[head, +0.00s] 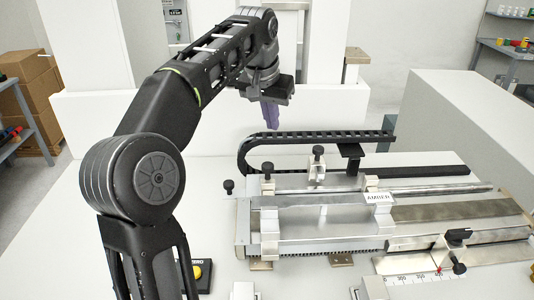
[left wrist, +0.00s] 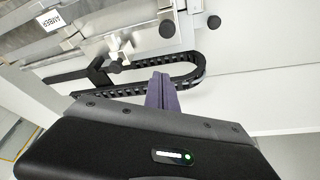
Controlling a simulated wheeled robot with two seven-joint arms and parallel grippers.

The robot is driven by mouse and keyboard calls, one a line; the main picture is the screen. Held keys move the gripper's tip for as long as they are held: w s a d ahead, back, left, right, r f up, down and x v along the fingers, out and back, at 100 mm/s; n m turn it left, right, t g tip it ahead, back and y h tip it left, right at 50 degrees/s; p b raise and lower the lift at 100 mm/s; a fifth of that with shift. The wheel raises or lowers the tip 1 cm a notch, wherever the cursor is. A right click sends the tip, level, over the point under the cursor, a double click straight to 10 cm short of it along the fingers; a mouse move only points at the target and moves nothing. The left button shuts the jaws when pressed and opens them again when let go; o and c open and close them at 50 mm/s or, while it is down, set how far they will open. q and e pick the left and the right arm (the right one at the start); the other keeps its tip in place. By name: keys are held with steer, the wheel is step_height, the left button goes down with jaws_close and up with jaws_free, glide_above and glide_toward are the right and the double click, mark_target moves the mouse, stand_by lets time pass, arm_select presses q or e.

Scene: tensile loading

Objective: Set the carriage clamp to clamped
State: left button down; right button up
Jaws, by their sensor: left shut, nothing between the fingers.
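The testing rig with a carriage lies on the white table. A metal block with an "AMBER" label (head: 378,198) sits across its long bar; the label also shows in the left wrist view (left wrist: 57,18). A black-knobbed clamp fitting (head: 318,163) stands behind the bar. A black handle (head: 457,238) sits over the ruled scale at the front right. I cannot tell which fitting is the carriage clamp, or its setting. My left gripper (head: 271,115) is shut and empty, its purple fingers above the table behind the rig. The fingers also show in the left wrist view (left wrist: 162,92). My right gripper is out of view.
A black cable chain (head: 310,138) curves along the rig's back and left end. A black knob (head: 229,186) stands left of the rig. A yellow button (head: 197,271) is at the front left. A large white block (head: 465,115) bounds the right side.

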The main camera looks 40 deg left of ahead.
arm_select(q)
step_height(320, 180, down, 10)
steer(key=b, duration=0.2)
steer(key=shift+s+r, duration=0.2)
steer(key=shift+s, duration=0.1)
steer(key=shift+d, duration=0.15)
stand_by(0.4)
